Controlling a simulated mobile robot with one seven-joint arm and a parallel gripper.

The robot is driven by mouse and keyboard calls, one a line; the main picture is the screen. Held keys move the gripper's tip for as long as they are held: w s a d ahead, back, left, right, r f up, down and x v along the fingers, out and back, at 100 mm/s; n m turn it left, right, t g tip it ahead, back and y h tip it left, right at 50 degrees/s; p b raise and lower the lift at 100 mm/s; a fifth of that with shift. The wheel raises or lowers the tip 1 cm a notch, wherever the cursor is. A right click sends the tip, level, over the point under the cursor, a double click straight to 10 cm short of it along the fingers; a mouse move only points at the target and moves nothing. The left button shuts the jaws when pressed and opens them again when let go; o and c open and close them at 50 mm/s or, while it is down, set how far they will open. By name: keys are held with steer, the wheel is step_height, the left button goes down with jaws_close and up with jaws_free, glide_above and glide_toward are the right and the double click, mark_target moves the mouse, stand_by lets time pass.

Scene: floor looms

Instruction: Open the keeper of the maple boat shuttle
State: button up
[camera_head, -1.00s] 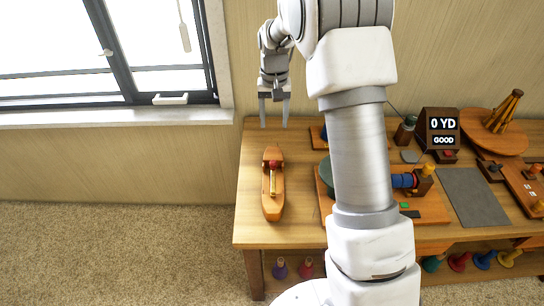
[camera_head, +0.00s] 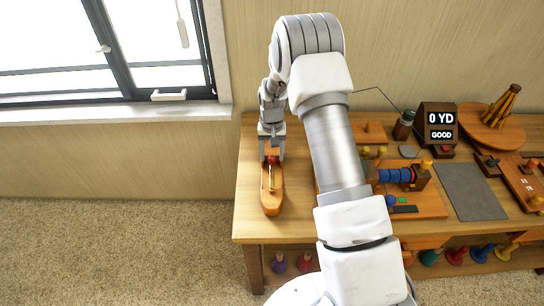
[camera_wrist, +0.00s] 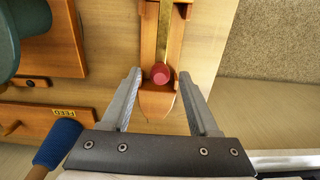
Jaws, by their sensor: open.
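The maple boat shuttle (camera_head: 272,198) lies at the left end of the wooden table, long and pointed, with a brass-coloured bar along its slot. A red knob (camera_head: 272,160) sits at its far end. In the wrist view the shuttle (camera_wrist: 158,103) runs up the picture, with the red knob (camera_wrist: 161,75) near its pointed tip and the brass bar (camera_wrist: 164,30) beyond. My gripper (camera_head: 270,157) is over the knob end. In the wrist view my gripper (camera_wrist: 160,85) is open, one finger on each side of the shuttle, with the knob between them and apart from both.
A board with a blue-wound spool (camera_head: 396,175) is right of my arm. A display reading 0 YD (camera_head: 440,120) and a grey mat (camera_head: 470,192) are farther right. In the wrist view a blue roller (camera_wrist: 57,143) is near the left finger.

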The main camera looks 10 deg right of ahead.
steer(key=shift+f, duration=0.8)
steer(key=shift+c, duration=0.3)
jaws_close()
stand_by(0.7)
